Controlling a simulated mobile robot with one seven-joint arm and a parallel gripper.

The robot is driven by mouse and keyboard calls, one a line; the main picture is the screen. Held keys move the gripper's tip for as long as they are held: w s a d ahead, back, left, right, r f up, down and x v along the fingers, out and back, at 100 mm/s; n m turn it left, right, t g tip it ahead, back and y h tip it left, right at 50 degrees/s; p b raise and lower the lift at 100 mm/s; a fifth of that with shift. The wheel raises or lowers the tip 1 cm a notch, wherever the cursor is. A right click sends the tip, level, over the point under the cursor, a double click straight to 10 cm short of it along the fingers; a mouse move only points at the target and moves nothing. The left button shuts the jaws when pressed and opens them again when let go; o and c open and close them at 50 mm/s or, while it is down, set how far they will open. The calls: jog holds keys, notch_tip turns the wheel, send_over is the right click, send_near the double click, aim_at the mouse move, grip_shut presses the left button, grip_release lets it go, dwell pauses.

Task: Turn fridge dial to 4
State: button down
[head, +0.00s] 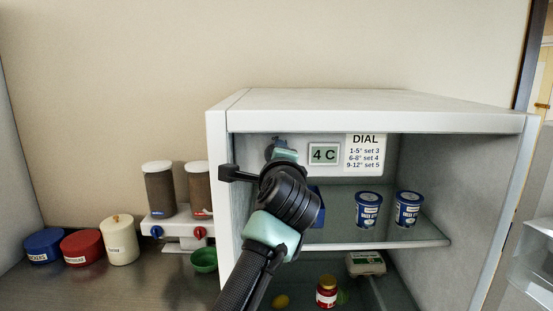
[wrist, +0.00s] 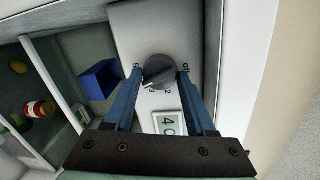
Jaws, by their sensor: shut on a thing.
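The fridge dial (wrist: 158,70) is a dark grey round knob on a light panel. Marks around it include 5, off, 2 and 3. A pale line on the knob slants towards the lower left, near the 3, but its exact setting is hard to tell. My gripper (wrist: 160,72) has its two blue fingers on either side of the knob, shut on it. In the head view my gripper (head: 284,150) reaches the panel at the fridge's upper left and mostly hides the dial.
A display (head: 323,154) reads 4 C beside a DIAL card (head: 365,155) listing temperatures and settings. Blue-and-white tubs (head: 368,210) and a blue box (wrist: 99,80) stand on the shelf below. The fridge's left wall (head: 222,150) is close to my arm. Canisters and dispensers stand left outside.

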jog(key=shift+c, duration=1.2)
grip_release()
jog(key=shift+s, duration=0.1)
jog(key=s+r+b, duration=0.1)
jog(key=s+b, duration=0.5)
jog(key=s, duration=0.6)
jog(key=shift+s+d, duration=0.3)
jog(key=shift+s, duration=0.1)
jog(key=shift+r, duration=0.1)
